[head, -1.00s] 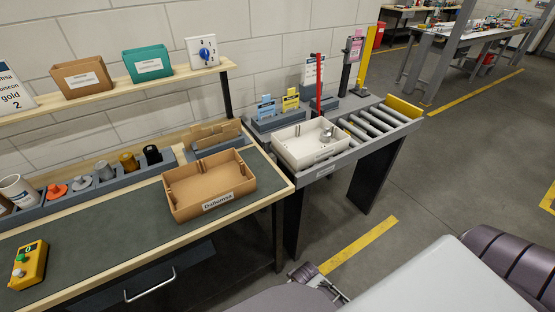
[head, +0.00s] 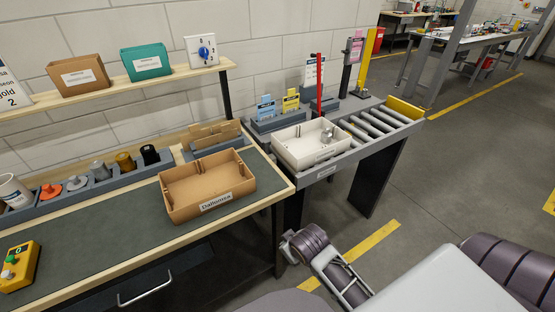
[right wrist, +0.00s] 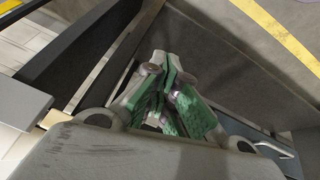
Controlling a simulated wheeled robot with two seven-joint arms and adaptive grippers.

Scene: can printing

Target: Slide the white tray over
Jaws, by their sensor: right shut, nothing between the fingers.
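The white tray (head: 291,154) sits at the left end of the grey roller conveyor, close to the workbench's right end. It has a label on its front wall and a silvery metal item (head: 327,133) inside at its right end. My right gripper (right wrist: 173,78) shows in the right wrist view with its green-padded fingers shut and empty. It is low, with dark bench legs and floor behind it, apart from the tray. In the head view, one of my arm's links (head: 312,240) shows below the conveyor; the fingers cannot be made out there. My left gripper is out of view.
Bare conveyor rollers (head: 378,129) lie right of the tray, up to a yellow end stop (head: 405,108). A brown labelled box (head: 184,209) stands on the workbench to the left. Card holders and a red post (head: 319,85) stand behind the tray.

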